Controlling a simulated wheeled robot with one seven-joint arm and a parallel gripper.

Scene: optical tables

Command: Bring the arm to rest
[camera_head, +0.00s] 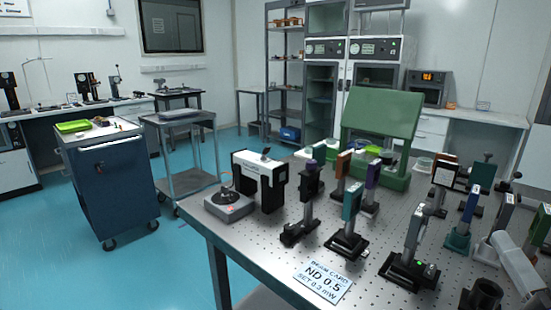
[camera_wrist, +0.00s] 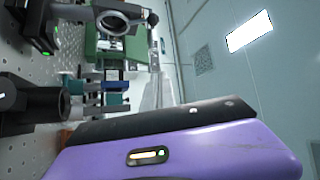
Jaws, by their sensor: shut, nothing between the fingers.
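No part of my gripper or its fingertips can be made out for certain in either view. The wrist view looks sideways across the perforated optical table (camera_wrist: 42,75). A purple body (camera_wrist: 215,155) with a black upper part and a small lit indicator fills its lower part, very close to the camera. I cannot tell whether it is a module on the table. In the head view the optical table (camera_head: 262,243) fills the right side, crowded with upright modules.
A black cylinder (camera_wrist: 35,103) and a ring mount (camera_wrist: 113,22) stand close in the wrist view. In the head view, a green panel (camera_head: 378,113) stands at the table's back. A blue cart (camera_head: 112,185) is at left, and open blue floor (camera_head: 130,275) lies in front.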

